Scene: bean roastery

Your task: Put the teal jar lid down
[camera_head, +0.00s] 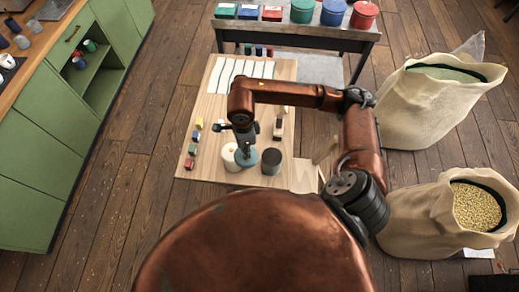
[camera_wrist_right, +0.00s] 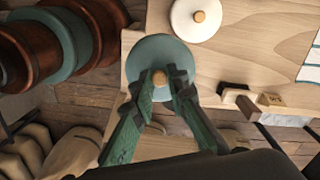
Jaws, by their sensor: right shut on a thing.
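The teal jar lid (camera_wrist_right: 152,52) is a round disc with a small wooden knob, seen in the right wrist view. My right gripper (camera_wrist_right: 160,80) is shut on that knob. In the head view the lid (camera_head: 246,158) shows below my right gripper (camera_head: 245,146), between a white jar (camera_head: 229,158) and a dark grey jar (camera_head: 271,161) near the table's front edge. I cannot tell whether the lid touches anything beneath it. The white jar's lid (camera_wrist_right: 196,16) has a wooden knob. My left gripper is not in view.
The wooden table (camera_head: 214,130) has white strips (camera_head: 235,76) at the back and several small coloured blocks (camera_head: 195,137) along its left side. A dark brush-like item (camera_head: 279,128) lies at the right. Sacks (camera_head: 440,110) stand to the right; a green cabinet (camera_head: 50,130) stands left.

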